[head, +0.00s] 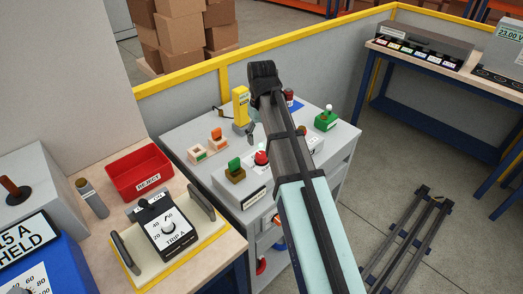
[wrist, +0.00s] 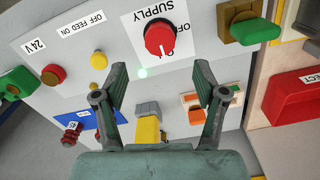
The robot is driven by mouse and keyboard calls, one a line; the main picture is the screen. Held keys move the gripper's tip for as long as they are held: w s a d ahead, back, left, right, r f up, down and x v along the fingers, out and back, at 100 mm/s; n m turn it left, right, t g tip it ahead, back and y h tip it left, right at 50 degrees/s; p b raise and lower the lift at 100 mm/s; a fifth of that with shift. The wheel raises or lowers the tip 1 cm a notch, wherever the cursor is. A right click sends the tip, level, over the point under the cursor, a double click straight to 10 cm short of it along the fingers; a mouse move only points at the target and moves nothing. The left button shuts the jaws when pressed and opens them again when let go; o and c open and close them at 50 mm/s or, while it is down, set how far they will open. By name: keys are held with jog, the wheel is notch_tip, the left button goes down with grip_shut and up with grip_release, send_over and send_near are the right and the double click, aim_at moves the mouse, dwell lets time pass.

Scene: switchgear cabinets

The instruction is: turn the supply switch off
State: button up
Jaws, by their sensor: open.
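The supply switch (wrist: 158,38) is a round red knob on a white plate marked SUPPLY in the wrist view. A pale pointer mark on it points down in that view. The position labels beside it are partly covered by the knob. In the head view the red knob (head: 261,158) sits on the grey bench, just left of my arm. My gripper (wrist: 160,75) is open and empty. Its two fingers are apart on either side below the knob in the wrist view, not around it.
A green-handled switch (wrist: 255,30) and red bin (wrist: 300,95) lie right of the knob in the wrist view. A yellow button (wrist: 98,61), red button (wrist: 53,74) and green handle (wrist: 15,82) lie left. A yellow device (head: 240,107) stands behind on the bench.

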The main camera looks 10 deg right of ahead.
aim_at(262, 155)
jog(key=shift+f+p, duration=0.8)
jog(key=shift+f, duration=3.1)
jog(key=c, duration=1.1)
